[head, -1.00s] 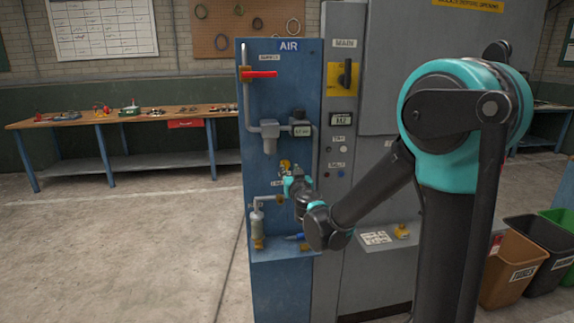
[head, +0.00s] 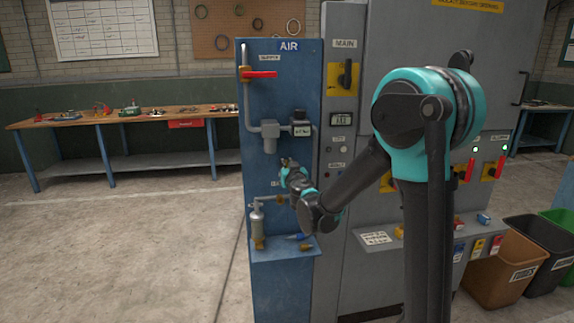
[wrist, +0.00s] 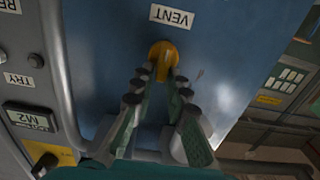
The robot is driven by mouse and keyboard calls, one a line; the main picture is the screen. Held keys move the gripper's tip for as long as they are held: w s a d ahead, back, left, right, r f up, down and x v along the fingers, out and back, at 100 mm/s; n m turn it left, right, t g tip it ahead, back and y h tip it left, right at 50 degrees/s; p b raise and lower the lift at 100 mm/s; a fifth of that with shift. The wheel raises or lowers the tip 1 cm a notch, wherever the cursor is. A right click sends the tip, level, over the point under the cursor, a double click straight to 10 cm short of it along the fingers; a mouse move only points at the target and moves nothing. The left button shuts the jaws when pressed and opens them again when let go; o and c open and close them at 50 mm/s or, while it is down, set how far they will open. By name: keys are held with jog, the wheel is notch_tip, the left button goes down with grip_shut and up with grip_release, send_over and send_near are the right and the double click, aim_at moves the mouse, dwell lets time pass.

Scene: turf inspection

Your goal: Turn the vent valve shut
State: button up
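The vent valve's yellow handle (wrist: 163,55) sits on the blue air panel (wrist: 215,40), just below the VENT label (wrist: 172,16) in the wrist view. My gripper (wrist: 163,76) reaches up to it, with one fingertip on each side of the handle's tab. The fingers look closed in on the tab, with little gap at the tips. In the head view my gripper (head: 287,165) is at the middle of the blue panel, and it and the wrist hide most of the valve.
A red supply handle (head: 260,74) and grey piping are higher on the panel. A small metal bottle (head: 257,222) stands at the lower left, above a blue ledge (head: 285,252). The grey cabinet (head: 345,190) is close on the right. The floor at left is clear.

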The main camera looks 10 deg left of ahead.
grip_shut()
jog(key=shift+a+n, duration=0.1)
jog(key=shift+n, duration=0.3)
jog(key=shift+s+a+f+n, duration=0.1)
jog(key=shift+a+f+n, duration=0.2)
jog(key=shift+n, duration=2.55)
jog(key=shift+w+a+f+n, duration=0.1)
jog(key=shift+a+f+n, duration=0.15)
jog(key=shift+n, duration=2.55)
jog(key=shift+s+a+f+n, duration=0.1)
jog(key=shift+a+f+n, duration=0.2)
jog(key=shift+n, duration=2.55)
jog(key=shift+d, duration=0.1)
jog(key=o, duration=0.6)
grip_release()
